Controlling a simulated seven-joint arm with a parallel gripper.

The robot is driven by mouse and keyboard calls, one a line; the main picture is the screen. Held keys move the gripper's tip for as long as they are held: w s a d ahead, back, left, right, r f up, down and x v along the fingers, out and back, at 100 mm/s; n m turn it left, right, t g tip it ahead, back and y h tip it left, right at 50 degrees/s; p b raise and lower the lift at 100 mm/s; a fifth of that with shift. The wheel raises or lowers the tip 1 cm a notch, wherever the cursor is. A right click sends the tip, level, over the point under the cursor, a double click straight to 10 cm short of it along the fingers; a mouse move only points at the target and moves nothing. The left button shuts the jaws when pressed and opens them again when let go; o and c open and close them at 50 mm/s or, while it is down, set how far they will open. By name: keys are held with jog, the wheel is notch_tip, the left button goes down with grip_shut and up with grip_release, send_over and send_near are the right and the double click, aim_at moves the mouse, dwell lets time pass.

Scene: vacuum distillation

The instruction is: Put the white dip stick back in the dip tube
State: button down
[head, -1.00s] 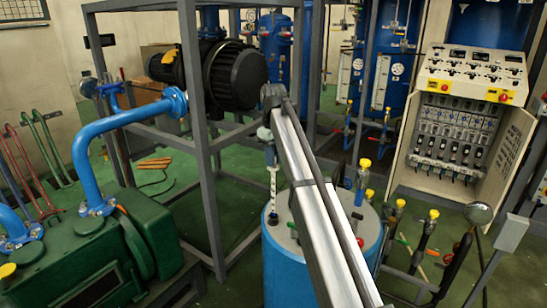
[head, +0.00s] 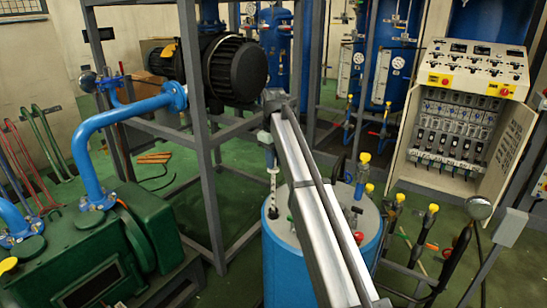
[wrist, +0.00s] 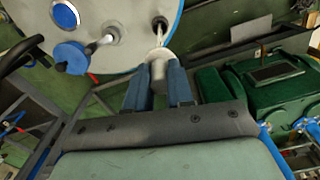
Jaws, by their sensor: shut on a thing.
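In the head view the dip stick (head: 273,182) points down, close to upright, below the gripper. Its lower end meets a dark round collar (head: 273,213) on the lid, which looks like the dip tube's mouth; the collar shows in the wrist view too (wrist: 160,20). How deep the tip is in the tube is hidden.
The tank lid (head: 365,225) also carries a round sight window (wrist: 65,15) and a blue-handled fitting (wrist: 72,56) beside the stick. Yellow-capped valves (head: 362,170) stand to the right. A green pump (head: 90,245) and a grey frame (head: 205,160) are on the left.

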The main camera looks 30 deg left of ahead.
aim_at(273, 200)
jog(key=shift+f, duration=8.6)
jog(key=shift+c, duration=1.7)
grip_release()
jog(key=shift+r, duration=0.15)
